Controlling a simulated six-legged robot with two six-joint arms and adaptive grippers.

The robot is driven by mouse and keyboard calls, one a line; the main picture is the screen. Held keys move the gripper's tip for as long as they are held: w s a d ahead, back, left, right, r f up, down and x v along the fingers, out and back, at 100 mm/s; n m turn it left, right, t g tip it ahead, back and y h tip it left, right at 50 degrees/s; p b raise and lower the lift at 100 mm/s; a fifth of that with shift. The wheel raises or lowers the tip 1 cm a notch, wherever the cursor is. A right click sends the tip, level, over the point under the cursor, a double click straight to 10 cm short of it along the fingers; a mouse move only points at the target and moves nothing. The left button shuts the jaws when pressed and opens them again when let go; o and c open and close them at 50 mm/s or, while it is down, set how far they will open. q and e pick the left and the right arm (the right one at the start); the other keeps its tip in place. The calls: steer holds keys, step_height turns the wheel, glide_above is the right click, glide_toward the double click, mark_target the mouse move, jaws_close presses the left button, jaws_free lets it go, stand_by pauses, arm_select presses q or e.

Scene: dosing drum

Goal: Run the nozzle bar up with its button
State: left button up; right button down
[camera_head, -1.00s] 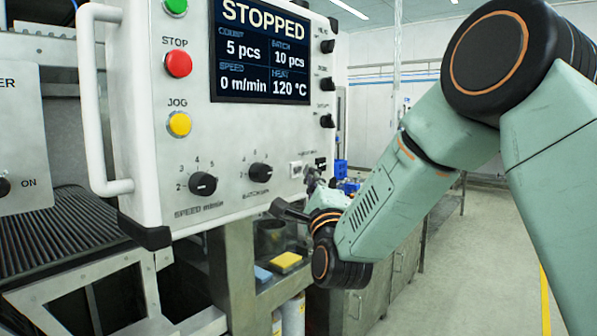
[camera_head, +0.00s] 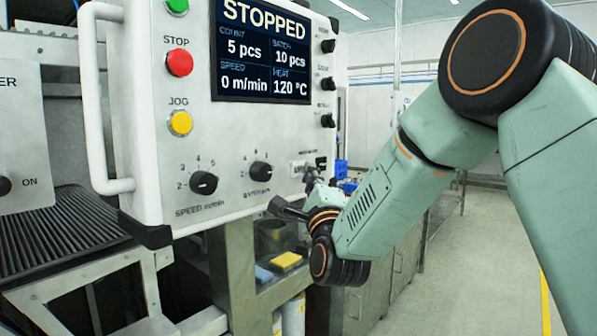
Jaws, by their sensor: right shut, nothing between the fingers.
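The control panel (camera_head: 225,140) faces me in the left half of the view. Near its lower right edge sit a small white button (camera_head: 298,168) and a small dark one (camera_head: 321,163); the label above them is too small to read. My right gripper (camera_head: 311,178) is shut and empty, just below and in front of these small buttons. I cannot tell whether its fingertips touch either one. The nozzle bar cannot be made out. My left gripper is out of view.
The panel also has a red STOP button (camera_head: 179,63), a yellow JOG button (camera_head: 180,123), two dark knobs, and a screen (camera_head: 262,50) reading STOPPED. A white handle (camera_head: 92,110) stands out at left. Free floor (camera_head: 470,270) lies at right.

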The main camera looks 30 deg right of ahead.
steer(key=shift+w+a+b, duration=0.3)
steer(key=shift+w, duration=0.4)
stand_by(0.8)
steer(key=shift+s+d, duration=0.1)
steer(key=shift+s, duration=0.1)
steer(key=shift+s+d, duration=0.2)
steer(key=shift+s, duration=0.45)
steer(key=shift+s+d+b, duration=0.1)
steer(key=shift+s+d, duration=0.2)
steer(key=shift+s, duration=0.45)
steer(key=shift+s+d+b, duration=0.1)
steer(key=shift+s+d, duration=0.25)
steer(key=shift+s, duration=0.4)
steer(key=shift+s+d+b, duration=0.1)
steer(key=shift+s+d, duration=0.2)
steer(key=shift+s, duration=0.45)
